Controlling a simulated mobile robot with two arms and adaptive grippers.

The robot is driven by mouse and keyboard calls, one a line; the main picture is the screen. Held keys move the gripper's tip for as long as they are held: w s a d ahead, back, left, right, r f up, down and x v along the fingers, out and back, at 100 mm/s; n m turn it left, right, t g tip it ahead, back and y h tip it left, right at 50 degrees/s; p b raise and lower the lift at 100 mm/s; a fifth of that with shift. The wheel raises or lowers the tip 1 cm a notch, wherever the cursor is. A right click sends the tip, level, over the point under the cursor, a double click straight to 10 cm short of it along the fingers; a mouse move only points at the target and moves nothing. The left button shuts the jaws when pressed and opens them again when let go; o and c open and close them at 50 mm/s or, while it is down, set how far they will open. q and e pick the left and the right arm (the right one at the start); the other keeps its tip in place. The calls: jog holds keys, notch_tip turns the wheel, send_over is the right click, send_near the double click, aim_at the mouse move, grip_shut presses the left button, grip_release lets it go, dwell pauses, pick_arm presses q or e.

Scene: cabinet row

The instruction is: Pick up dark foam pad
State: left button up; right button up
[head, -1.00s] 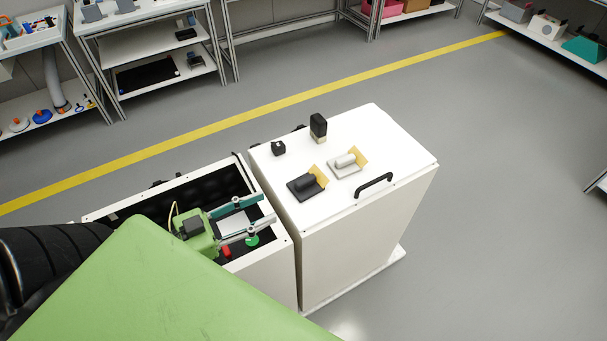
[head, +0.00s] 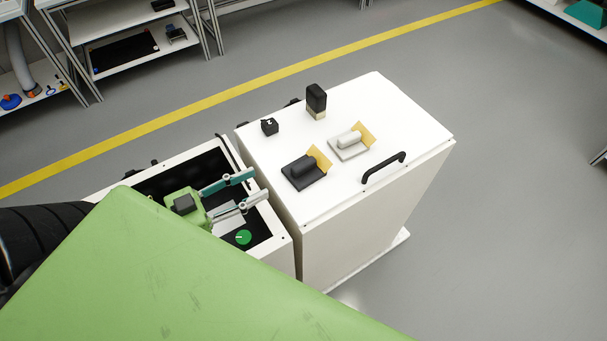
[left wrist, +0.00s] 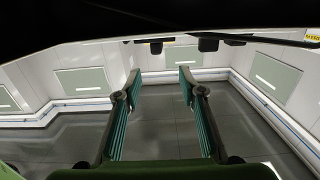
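The dark foam pad appears to be the dark flat pad with a raised block (head: 303,172) and a tan flap on the white cabinet top (head: 400,125). It lies near the cabinet's left front side. My left gripper (head: 257,186) is open over the open-topped bin left of the cabinet, apart from the pad and to its left. In the left wrist view the two fingers (left wrist: 160,82) are spread with nothing between them. The pad cannot be made out in the left wrist view. My right gripper is not in view.
A similar light pad (head: 349,142) lies right of the dark one. A tall black block (head: 316,100) and a small black cube (head: 270,127) stand behind. A black handle (head: 384,168) sits at the cabinet's front edge. The bin (head: 108,190) holds a green disc (head: 243,237).

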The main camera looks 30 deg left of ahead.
pick_arm(q)
jog(key=shift+f+b, duration=0.3)
jog(key=shift+f, duration=0.35)
jog(key=shift+w, duration=0.15)
send_near(304, 163)
jog(key=w, duration=0.1)
jog(key=w+d+f, duration=0.1)
jog(key=w, duration=0.1)
jog(key=shift+w+d+f, duration=0.2)
jog(key=shift+w, duration=0.05)
jog(key=shift+d+p+x, duration=0.15)
jog(key=shift+p+x, duration=0.2)
jog(key=shift+x, duration=1.2)
jog(key=shift+d+p+x, duration=0.15)
jog(key=shift+p+x, duration=0.15)
jog(key=shift+x, duration=1.25)
jog(key=shift+s, duration=0.15)
jog(key=shift+r, duration=0.1)
grip_shut()
